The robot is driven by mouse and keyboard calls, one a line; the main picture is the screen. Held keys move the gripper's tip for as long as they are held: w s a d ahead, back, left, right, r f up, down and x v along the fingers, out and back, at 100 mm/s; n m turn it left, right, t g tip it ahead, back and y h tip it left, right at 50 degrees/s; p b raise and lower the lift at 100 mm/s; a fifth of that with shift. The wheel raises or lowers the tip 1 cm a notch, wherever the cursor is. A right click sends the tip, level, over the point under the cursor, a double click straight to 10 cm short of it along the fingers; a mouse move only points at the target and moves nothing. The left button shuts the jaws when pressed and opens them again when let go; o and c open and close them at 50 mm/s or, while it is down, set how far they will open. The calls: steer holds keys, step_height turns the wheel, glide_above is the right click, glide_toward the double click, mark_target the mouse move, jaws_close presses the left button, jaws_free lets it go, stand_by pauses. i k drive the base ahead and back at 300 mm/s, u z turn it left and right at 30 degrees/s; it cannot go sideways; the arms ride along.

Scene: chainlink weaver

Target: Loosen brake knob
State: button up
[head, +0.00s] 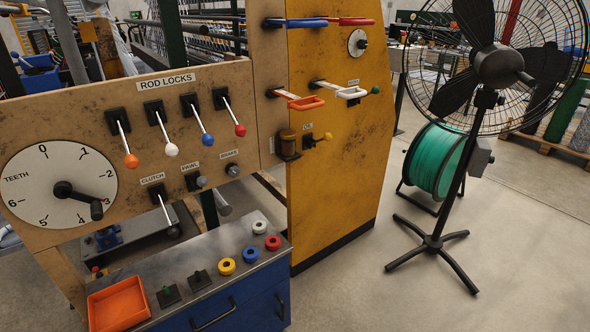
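The brake knob (233,170) is a small grey round knob on the tan panel, just below the BRAKE label (229,154). It sits near the panel's right edge. Nothing covers it, but it is too small to tell how tight it is. My gripper is not in view.
Left of the knob are the pawl knob (196,181) and the clutch lever (164,212). Rod lock levers with coloured balls (208,139) hang above. A blue cabinet (240,300) projects below, bearing an orange tray (119,303) and buttons. A fan (497,66) stands right, with open floor before it.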

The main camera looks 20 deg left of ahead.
mark_target(234, 171)
steer(key=z, duration=0.3)
steer(key=k, duration=0.35)
steer(key=u, duration=1.1)
steer(key=i, duration=0.5)
steer(key=z, duration=0.05)
